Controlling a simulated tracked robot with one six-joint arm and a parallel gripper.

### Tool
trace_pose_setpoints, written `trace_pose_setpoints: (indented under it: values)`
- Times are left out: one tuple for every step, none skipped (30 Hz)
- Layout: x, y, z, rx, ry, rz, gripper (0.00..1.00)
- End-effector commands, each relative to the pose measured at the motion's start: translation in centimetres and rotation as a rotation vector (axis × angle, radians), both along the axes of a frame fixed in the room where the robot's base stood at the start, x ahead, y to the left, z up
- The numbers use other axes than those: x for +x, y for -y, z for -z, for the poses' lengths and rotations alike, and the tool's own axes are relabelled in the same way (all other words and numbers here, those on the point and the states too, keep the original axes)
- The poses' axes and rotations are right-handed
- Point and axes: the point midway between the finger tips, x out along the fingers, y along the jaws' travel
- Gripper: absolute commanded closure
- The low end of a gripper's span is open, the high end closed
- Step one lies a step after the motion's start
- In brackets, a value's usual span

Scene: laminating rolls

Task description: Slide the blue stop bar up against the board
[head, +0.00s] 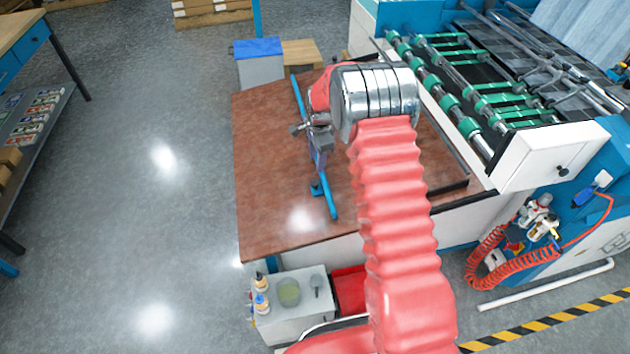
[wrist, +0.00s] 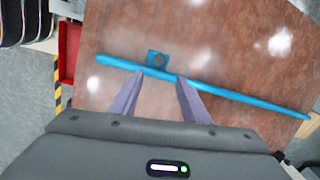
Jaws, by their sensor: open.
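The blue stop bar (head: 329,201) lies on the reddish-brown tabletop (head: 265,170), running from back to front in the head view. My arm hides part of its middle. In the wrist view the bar (wrist: 240,94) crosses the picture at a slight slant, with a small blue block and round knob (wrist: 158,59) on its far side. My gripper (wrist: 160,76) is open and empty, its two fingertips apart at the bar's near edge. Whether they touch it, I cannot tell. The gripper also shows in the head view (head: 318,172). I cannot make out a separate board; my arm covers part of the table.
A machine with green rollers (head: 450,80) stands right of the table. A dark rail (head: 450,188) runs along the table's right side. A grey stand with bottles (head: 290,293) and a red bin (head: 349,291) sit in front. The tabletop left of the bar is clear.

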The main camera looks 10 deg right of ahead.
Motion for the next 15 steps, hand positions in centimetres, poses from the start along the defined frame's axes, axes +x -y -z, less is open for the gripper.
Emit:
trace_pose_setpoints:
  values:
    - [0.0, 0.0, 0.6, 0.000, -0.002, 0.000, 0.58]
    - [0.1, 0.0, 0.9, 0.000, -0.002, 0.000, 0.58]
    - [0.1, 0.0, 1.4, 0.000, -0.002, 0.000, 0.58]
    - [0.1, 0.0, 1.7, 0.000, -0.002, 0.000, 0.58]
    - [0.2, -0.1, 2.1, 0.001, -0.002, 0.000, 0.58]
    - [0.2, -0.1, 2.7, 0.000, -0.003, 0.000, 0.58]
    - [0.3, -0.1, 3.2, 0.000, -0.003, 0.000, 0.58]
    - [0.3, -0.1, 3.6, 0.001, -0.002, 0.000, 0.58]
    - [0.4, -0.1, 4.2, 0.001, -0.002, 0.000, 0.58]
    - [0.4, -0.1, 4.7, 0.000, -0.003, 0.000, 0.58]
    - [0.5, -0.1, 5.1, 0.000, -0.003, 0.000, 0.58]
    - [0.6, -0.1, 5.7, 0.000, -0.003, 0.000, 0.58]
    - [0.6, -0.1, 6.1, 0.001, -0.002, 0.000, 0.58]
    - [0.7, -0.1, 6.6, 0.001, -0.002, 0.000, 0.58]
    - [0.8, -0.2, 7.1, 0.000, -0.001, 0.000, 0.58]
